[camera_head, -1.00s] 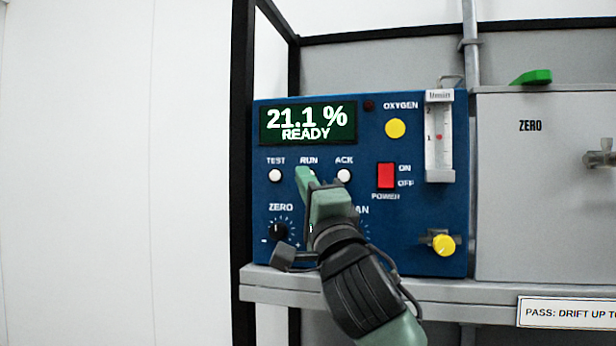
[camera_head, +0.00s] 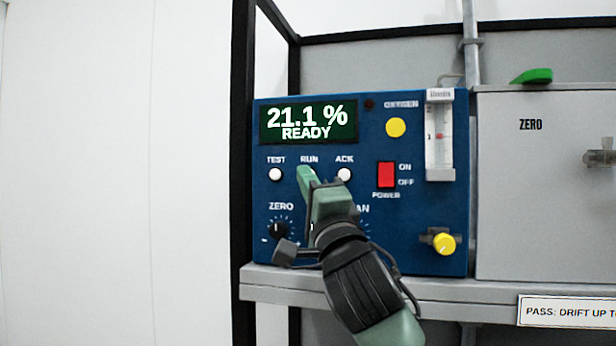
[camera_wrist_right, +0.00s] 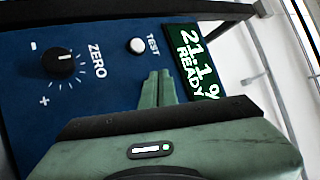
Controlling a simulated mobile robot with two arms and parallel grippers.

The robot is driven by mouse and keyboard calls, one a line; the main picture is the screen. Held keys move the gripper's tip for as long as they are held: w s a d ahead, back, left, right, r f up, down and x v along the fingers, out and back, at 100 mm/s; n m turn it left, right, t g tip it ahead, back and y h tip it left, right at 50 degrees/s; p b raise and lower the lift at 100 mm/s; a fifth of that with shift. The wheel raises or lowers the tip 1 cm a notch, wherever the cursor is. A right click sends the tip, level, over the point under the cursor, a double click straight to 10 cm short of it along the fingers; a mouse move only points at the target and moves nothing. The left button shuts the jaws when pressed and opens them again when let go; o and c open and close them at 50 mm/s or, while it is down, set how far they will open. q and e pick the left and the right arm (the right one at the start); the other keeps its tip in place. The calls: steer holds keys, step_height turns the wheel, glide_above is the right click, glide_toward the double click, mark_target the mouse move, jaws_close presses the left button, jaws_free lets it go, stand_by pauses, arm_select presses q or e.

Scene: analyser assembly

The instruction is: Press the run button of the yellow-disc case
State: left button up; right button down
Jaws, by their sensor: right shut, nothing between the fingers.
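The blue case (camera_head: 425,220) with a yellow disc (camera_head: 396,128) stands on a grey shelf. Its display (camera_head: 307,121) reads 21.1 % READY. My right gripper (camera_head: 302,170) is shut and empty, its fingertips just below the RUN label and over the place of the run button, which they hide. I cannot tell whether the tips touch the button. The ACK button (camera_head: 344,174) shows just right of the fingers. My left gripper is not in view.
A red power switch (camera_head: 386,175), a flowmeter (camera_head: 439,138) and a yellow valve knob (camera_head: 444,245) are on the case's right half. The ZERO knob (camera_head: 278,230) is lower left. A grey box (camera_head: 545,220) stands to the right. A black frame post (camera_head: 243,180) borders the left.

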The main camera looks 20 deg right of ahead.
steer(key=shift+w+d, duration=0.25)
steer(key=shift+w, duration=0.05)
stand_by(0.8)
stand_by(0.3)
steer(key=shift+s+a+b, duration=0.3)
steer(key=shift+s+a, duration=0.15)
steer(key=shift+s, duration=0.25)
steer(key=shift+s+a+b, duration=0.2)
steer(key=shift+s+a, duration=0.5)
steer(key=shift+s, duration=0.35)
steer(key=shift+s+a+b, duration=0.2)
steer(key=shift+s+a, duration=0.5)
steer(key=shift+s, duration=0.3)
